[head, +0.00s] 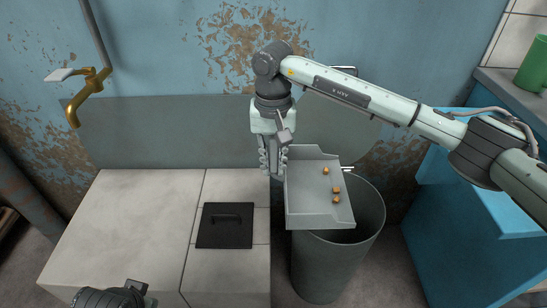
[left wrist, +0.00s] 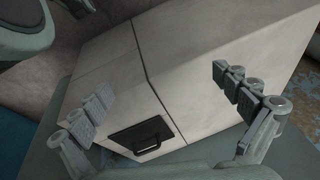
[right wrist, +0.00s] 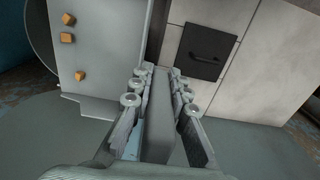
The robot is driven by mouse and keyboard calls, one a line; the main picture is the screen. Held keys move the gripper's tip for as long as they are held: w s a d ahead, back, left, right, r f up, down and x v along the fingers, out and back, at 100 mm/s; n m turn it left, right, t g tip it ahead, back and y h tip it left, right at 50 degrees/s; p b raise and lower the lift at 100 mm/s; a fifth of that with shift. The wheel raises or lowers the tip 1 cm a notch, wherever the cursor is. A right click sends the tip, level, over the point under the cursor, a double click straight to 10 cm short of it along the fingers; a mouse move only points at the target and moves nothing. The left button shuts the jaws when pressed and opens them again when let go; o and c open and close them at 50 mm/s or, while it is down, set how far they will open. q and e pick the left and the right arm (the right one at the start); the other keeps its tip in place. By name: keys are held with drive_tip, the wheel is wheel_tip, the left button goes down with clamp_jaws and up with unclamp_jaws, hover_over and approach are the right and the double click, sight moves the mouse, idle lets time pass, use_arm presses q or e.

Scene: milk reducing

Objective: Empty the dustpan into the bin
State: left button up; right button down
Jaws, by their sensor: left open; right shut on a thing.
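The grey dustpan (head: 306,205) is over the bin (head: 330,268), with several small orange-brown cubes (head: 335,190) lying on it. My right gripper (head: 274,170) is shut on the dustpan at its left side. In the right wrist view the fingers (right wrist: 160,110) close on a grey handle, with the dustpan (right wrist: 95,45) to their left. The bin is a tall round grey container on the floor, its mouth partly covered by the dustpan. My left gripper (left wrist: 165,105) is open and empty above the pale counter in the left wrist view. In the head view only a dark part of my left arm shows at the bottom.
A pale tiled counter (head: 130,215) with a black handled lid (head: 226,225) stands left of the bin. A brass tap (head: 80,95) is on the wall.

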drive_tip(key=shift+f, duration=0.7)
drive_tip(key=shift+d+r, duration=0.15)
drive_tip(key=shift+r, duration=0.2)
drive_tip(key=shift+d+r+y+p, duration=0.65)
drive_tip(key=shift+r+y+p, duration=0.15)
drive_tip(key=shift+r+p, duration=0.15)
drive_tip(key=shift+w+d+r+y+p, duration=0.1)
drive_tip(key=shift+d+r+y+p, duration=0.2)
drive_tip(key=shift+d+r+y, duration=0.25)
use_arm(q)
drive_tip(key=shift+s+d+f+p+x, duration=0.3)
drive_tip(key=shift+s+d+p+x, duration=0.4)
drive_tip(key=shift+x, duration=3.45)
wheel_tip(320, 180, up, 12)
drive_tip(key=b, duration=0.5)
drive_tip(key=shift+s+t, duration=0.35)
drive_tip(key=shift+t, duration=0.05)
use_arm(e)
drive_tip(key=d+r+y, duration=0.5)
drive_tip(key=d, duration=0.2)
use_arm(q)
drive_tip(key=shift+d+f, duration=0.15)
drive_tip(key=shift+f, duration=0.05)
use_arm(e)
drive_tip(key=shift+w+d, duration=0.1)
